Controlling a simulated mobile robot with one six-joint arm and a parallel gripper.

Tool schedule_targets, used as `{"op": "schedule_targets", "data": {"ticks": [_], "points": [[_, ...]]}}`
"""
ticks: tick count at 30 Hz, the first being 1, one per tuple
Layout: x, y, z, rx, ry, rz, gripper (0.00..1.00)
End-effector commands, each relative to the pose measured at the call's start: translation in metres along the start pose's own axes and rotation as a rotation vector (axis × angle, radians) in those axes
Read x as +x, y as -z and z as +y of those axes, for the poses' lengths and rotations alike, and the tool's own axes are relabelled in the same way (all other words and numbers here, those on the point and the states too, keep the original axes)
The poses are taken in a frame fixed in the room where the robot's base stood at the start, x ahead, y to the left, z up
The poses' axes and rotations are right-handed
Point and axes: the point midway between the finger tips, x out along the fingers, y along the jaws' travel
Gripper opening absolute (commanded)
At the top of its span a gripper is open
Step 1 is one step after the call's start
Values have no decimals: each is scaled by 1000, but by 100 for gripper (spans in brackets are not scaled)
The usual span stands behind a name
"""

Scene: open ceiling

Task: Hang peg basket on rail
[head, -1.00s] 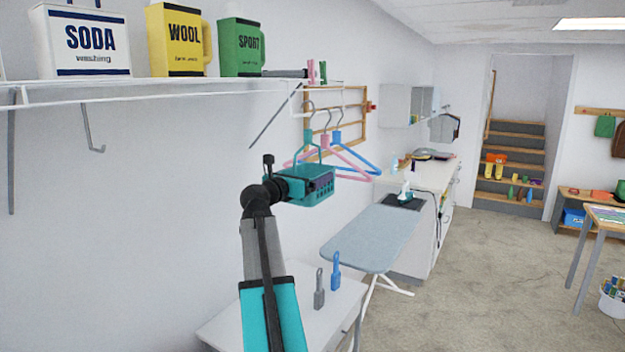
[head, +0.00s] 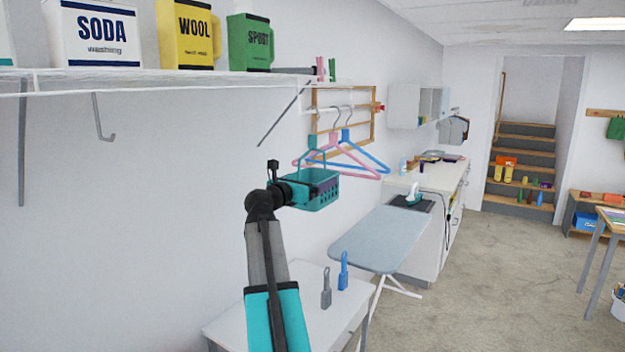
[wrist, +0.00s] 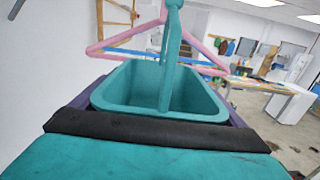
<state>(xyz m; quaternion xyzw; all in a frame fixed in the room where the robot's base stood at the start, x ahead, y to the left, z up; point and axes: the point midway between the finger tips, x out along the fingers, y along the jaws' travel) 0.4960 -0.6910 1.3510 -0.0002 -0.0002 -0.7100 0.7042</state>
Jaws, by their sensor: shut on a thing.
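The teal peg basket (head: 318,195) is held level in mid-air by my gripper (head: 303,191), which is shut on its near side. In the wrist view the basket (wrist: 135,95) looks empty inside, with its handle (wrist: 172,50) rising out of frame. In the head view the handle's teal top (head: 312,142) shows below the white rail (head: 345,108), left of the hangers. I cannot tell whether its hook touches the rail. Pink and blue hangers (head: 350,160) hang from the rail, just right of and behind the basket in the picture.
A white shelf (head: 170,80) with a soda box, a yellow jug and a green jug runs upper left. A wooden frame (head: 368,125) is on the wall behind the rail.

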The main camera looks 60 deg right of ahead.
Motion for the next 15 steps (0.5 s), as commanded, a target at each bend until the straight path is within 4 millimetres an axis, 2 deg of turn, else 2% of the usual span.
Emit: {"op": "schedule_targets", "data": {"ticks": [8, 9, 15], "points": [[0, 0, 0, 0, 0, -1, 68], [0, 0, 0, 0, 0, -1, 99], [0, 0, 0, 0, 0, 0, 100]]}}
